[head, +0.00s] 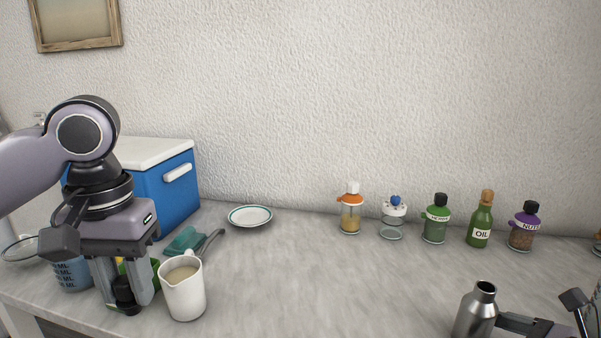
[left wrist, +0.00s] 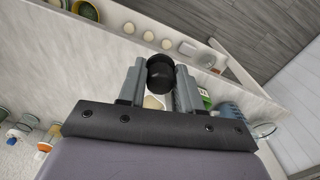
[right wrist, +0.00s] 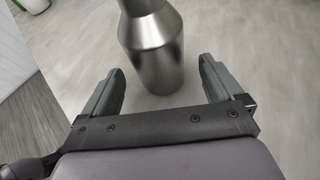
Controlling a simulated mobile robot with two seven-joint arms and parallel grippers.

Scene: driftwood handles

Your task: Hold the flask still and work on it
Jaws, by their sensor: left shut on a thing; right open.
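The steel flask (head: 475,312) stands upright on the counter at the lower right of the head view, its mouth uncovered. In the right wrist view the flask (right wrist: 155,50) shows ahead of my right gripper (right wrist: 163,62). That gripper is open, with one finger toward each side of the flask and visible gaps between. My left gripper (head: 126,290) points down at the left of the counter, shut on a black cap-like piece (head: 123,288). The black piece (left wrist: 160,73) also shows between the left fingers in the left wrist view. Whether it touches the counter I cannot tell.
A white jug (head: 184,295) stands close right of my left gripper; a blue measuring cup (head: 70,275) is left of it. A blue cooler (head: 172,197) and plate (head: 250,216) stand behind. Several bottles, including oil (head: 480,227), line the wall. The middle counter is clear.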

